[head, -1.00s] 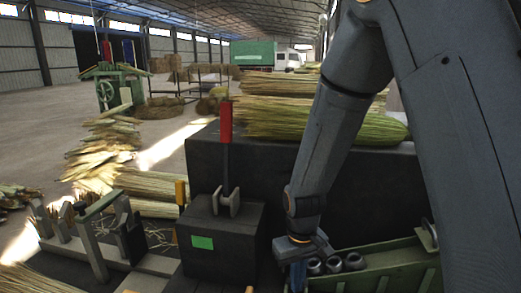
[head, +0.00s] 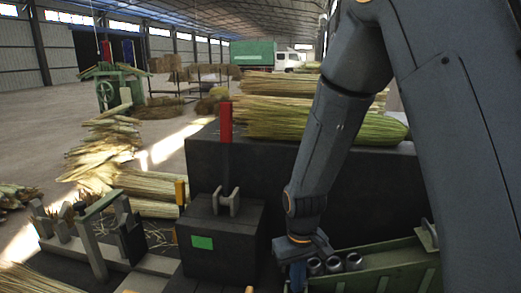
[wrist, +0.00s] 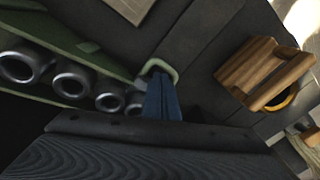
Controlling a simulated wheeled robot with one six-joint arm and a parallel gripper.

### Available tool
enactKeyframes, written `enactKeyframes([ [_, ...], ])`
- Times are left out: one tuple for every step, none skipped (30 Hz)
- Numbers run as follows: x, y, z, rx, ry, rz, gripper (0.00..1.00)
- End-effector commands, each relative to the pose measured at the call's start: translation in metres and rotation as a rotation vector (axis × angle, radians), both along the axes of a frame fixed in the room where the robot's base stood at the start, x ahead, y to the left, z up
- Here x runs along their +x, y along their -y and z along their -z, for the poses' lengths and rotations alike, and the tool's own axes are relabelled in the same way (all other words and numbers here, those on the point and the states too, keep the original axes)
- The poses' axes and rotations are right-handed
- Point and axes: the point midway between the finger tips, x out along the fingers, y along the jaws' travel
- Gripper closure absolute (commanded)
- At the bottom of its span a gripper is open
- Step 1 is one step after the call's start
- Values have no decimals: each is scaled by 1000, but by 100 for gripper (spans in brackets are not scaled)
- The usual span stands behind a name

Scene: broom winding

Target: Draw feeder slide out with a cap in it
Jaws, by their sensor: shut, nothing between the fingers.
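My gripper (head: 297,275) points down at the left end of the green feeder trough (head: 392,266). Its blue fingers (wrist: 162,100) are closed together with nothing between them. In the wrist view the fingertips overlap a pale green loop (wrist: 174,72), which looks like a slide's pull; whether they touch it I cannot tell. Several grey metal caps (wrist: 72,80) sit in a row along the trough to the left of the fingers. In the head view caps (head: 354,261) show just right of the gripper. The slide's body is mostly hidden.
A dark box (head: 222,243) with a green patch and a grey bracket stands left of my gripper. A red lever handle (head: 225,122) rises behind the bracket. A wooden slatted piece (wrist: 262,72) lies right of the fingers. Broom straw (head: 270,118) lies on the black block behind.

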Motion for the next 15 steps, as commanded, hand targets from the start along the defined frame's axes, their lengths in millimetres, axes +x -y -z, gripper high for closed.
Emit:
enactKeyframes([
  [0,0,0,0,0,0,100],
  [0,0,0,0,0,0,100],
  [0,0,0,0,0,0,100],
  [0,0,0,0,0,0,100],
  [0,0,0,0,0,0,100],
  [0,0,1,0,0,0,100],
  [0,0,1,0,0,0,100],
  [0,0,2,0,0,0,100],
  [0,0,3,0,0,0,100],
  [0,0,4,0,-1,0,100],
  [0,0,5,0,-1,0,100],
  [0,0,6,0,-1,0,100],
  [0,0,7,0,0,0,100],
  [0,0,7,0,0,0,100],
  [0,0,9,0,0,0,100],
])
